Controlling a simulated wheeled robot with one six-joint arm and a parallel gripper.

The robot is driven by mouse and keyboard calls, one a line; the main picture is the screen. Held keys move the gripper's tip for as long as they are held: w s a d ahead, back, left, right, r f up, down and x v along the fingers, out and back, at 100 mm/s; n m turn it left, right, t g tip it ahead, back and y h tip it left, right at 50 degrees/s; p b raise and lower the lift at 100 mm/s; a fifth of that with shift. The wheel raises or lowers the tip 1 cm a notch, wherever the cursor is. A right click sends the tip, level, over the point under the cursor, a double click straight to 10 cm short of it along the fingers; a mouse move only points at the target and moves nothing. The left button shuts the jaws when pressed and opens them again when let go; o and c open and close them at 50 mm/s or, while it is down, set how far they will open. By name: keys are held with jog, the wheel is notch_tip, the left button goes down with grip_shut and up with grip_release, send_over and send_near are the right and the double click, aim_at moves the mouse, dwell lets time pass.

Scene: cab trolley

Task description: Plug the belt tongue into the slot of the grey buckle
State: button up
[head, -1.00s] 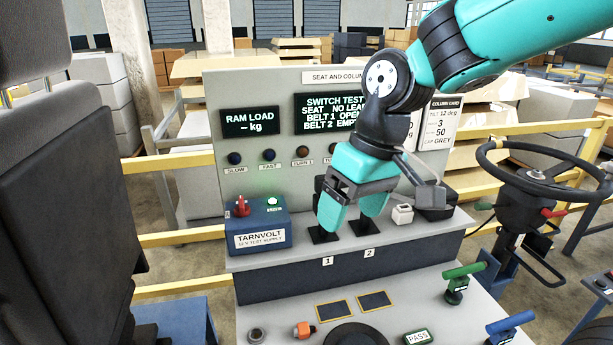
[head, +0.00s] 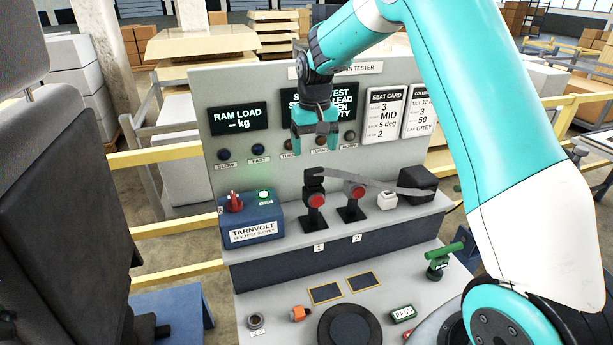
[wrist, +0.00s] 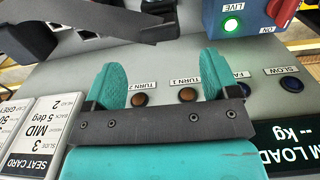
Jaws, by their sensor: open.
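My gripper (head: 316,146) is open and empty in front of the tester panel, above the buckles. Its two teal fingers stand apart in the wrist view (wrist: 162,66). Two dark buckles with red buttons stand on the ledge, buckle 1 (head: 315,201) at left and buckle 2 (head: 354,191) at right. A grey belt strap (head: 375,182) runs from a black box (head: 418,186) leftward past buckle 2. Its end, with the dark tongue (head: 313,174), is at the top of buckle 1. I cannot tell whether the tongue is seated in the slot. The strap crosses the wrist view's upper left (wrist: 85,18).
The blue supply box (head: 251,217) with a red switch and lit green lamp stands left of the buckles. A small white block (head: 387,200) sits right of them. A black seat (head: 60,200) is at left. The gripper is close to the panel (head: 255,175).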

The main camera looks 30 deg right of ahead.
aim_at(314, 168)
jog(key=shift+d+f, duration=0.1)
notch_tip(314, 168, down, 9)
jog(key=b, duration=0.6)
dwell(1.4)
jog(key=c, duration=1.3)
jog(key=shift+r+p, duration=2.6)
jog(key=shift+r, duration=0.55)
